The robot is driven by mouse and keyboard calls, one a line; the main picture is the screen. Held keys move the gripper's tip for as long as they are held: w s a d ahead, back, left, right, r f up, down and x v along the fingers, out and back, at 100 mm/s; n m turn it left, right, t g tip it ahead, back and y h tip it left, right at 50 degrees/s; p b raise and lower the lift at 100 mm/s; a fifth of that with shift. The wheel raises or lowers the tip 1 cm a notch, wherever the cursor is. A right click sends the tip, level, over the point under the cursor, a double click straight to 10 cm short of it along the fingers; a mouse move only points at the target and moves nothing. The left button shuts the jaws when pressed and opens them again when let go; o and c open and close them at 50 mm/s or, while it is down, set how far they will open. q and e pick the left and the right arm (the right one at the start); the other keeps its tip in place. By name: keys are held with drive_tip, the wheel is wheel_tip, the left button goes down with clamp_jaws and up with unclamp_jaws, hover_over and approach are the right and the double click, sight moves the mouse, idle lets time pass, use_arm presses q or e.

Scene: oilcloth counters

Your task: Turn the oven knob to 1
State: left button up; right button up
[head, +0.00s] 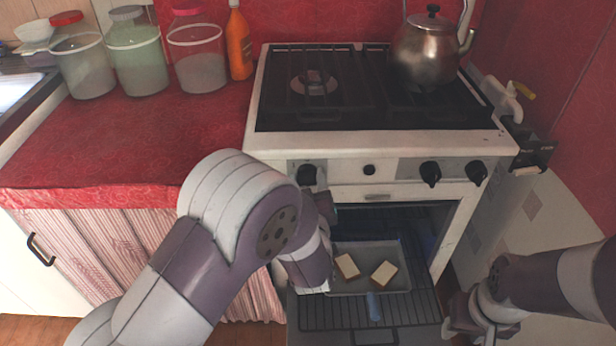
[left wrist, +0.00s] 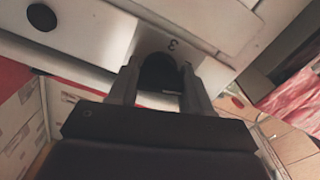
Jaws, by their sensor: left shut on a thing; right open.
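The stove (head: 380,150) has several black knobs along its front panel. The leftmost knob (head: 307,174) is partly hidden behind my left arm. In the left wrist view this black knob (left wrist: 160,72) sits between the two fingers of my left gripper (left wrist: 158,88), which is shut on it. An upside-down digit that looks like a 3 is printed on the panel just above the knob there. The knob's pointer direction cannot be told. My right gripper (head: 473,322) is open and empty at the lower right, beside the open oven.
The oven is open below the panel, with a rack (head: 330,316) and a tray (head: 372,287) bearing two bread pieces (head: 384,274). A kettle (head: 425,50) stands on the right rear burner. Jars (head: 137,62) and an orange bottle (head: 238,45) stand on the red counter (head: 120,150).

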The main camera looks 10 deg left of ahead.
use_arm(q)
drive_tip(key=m+p, duration=0.3)
drive_tip(key=m, duration=0.2)
drive_tip(key=shift+r+p, duration=0.15)
drive_tip(key=shift+p, duration=0.15)
drive_tip(key=shift+m+p, duration=1.1)
drive_tip(key=shift+m, duration=0.9)
drive_tip(key=shift+f, duration=0.2)
drive_tip(key=o, duration=1)
drive_tip(key=shift+o, duration=0.2)
